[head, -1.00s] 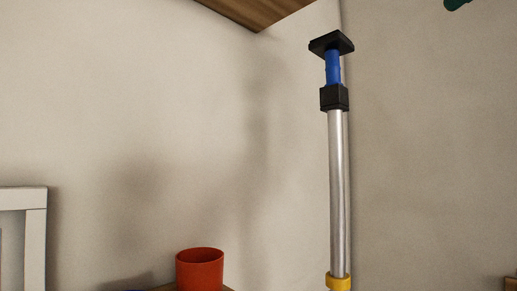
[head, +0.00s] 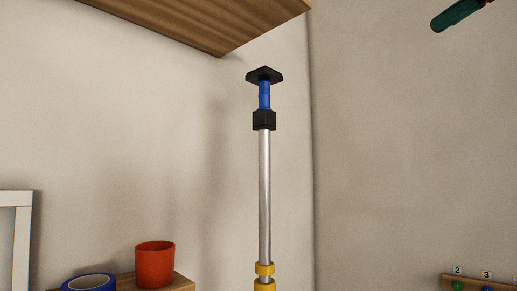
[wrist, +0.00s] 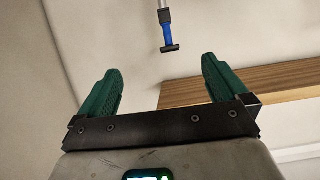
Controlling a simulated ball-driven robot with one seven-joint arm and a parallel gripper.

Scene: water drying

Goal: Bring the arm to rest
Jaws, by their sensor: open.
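My gripper (wrist: 160,90) shows in the wrist view with its two green fingers wide apart and nothing between them. In the head view only one green fingertip (head: 458,15) shows at the top right edge; the rest of my arm is out of frame. The gripper is in the air, apart from everything around it.
A silver pole (head: 264,190) with a black top plate and yellow collars stands near the room corner. A wooden shelf (head: 215,25) hangs above it. A red cup (head: 155,265) and a blue tape roll (head: 90,282) sit on a lower shelf. A numbered rack (head: 480,282) is at bottom right.

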